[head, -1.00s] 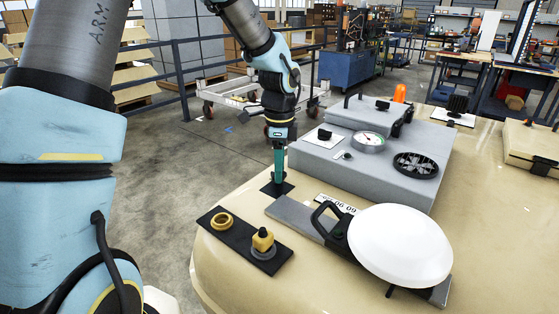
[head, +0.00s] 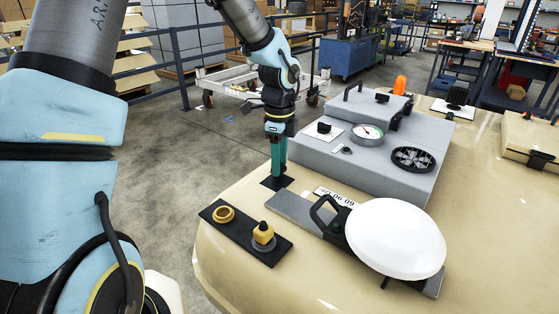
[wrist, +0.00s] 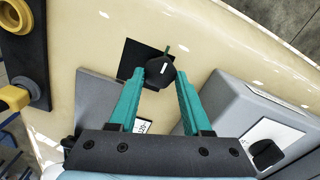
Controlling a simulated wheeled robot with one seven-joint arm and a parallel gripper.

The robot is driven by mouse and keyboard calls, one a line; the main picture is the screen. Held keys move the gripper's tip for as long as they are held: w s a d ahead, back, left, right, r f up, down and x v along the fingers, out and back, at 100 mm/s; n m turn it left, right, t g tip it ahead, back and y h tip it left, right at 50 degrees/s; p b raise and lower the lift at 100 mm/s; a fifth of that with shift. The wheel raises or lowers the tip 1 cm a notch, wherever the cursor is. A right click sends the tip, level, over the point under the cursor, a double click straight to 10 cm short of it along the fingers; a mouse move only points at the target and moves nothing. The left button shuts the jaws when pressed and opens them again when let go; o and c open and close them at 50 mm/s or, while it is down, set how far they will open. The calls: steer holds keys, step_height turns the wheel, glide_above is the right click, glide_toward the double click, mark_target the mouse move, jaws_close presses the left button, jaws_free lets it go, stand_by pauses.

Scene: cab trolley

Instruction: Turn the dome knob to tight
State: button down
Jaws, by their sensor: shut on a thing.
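The dark dome knob (wrist: 160,72) sits on a square black plate (wrist: 128,60) on the cream surface. A small, thin stub shows at its far edge in the wrist view. My gripper (wrist: 161,78) is shut on the knob, one teal finger on each side. In the head view my gripper (head: 278,180) points straight down at the black plate (head: 267,183), and its fingers hide the knob. I cannot read a tight mark at this size.
A grey box (head: 375,148) with a gauge and vent stands right of my gripper. A white dome (head: 395,238) with a black handle (head: 325,215) is nearer. A black strip (head: 240,243) carries a yellow ring and a yellow knob. Cream surface is clear at the front.

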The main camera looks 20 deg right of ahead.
steer(key=shift+c, duration=1.7)
jaws_free()
step_height(320, 180, up, 11)
steer(key=b, duration=0.2)
steer(key=shift+f, duration=0.1)
steer(key=s+a+f+n, duration=0.1)
steer(key=a+f+n, duration=0.1)
steer(key=a+n, duration=0.6)
steer(key=s+a+f+n+t, duration=0.1)
steer(key=a+f+n, duration=0.1)
steer(key=a+n, duration=0.7)
steer(key=s+a+f+n, duration=0.1)
steer(key=a+f+n, duration=0.1)
steer(key=a+n, duration=0.6)
steer(key=a, duration=0.6)
steer(key=shift+s+f+n+t, duration=0.3)
steer(key=shift+s+f+n, duration=0.05)
steer(key=shift+f+n, duration=0.05)
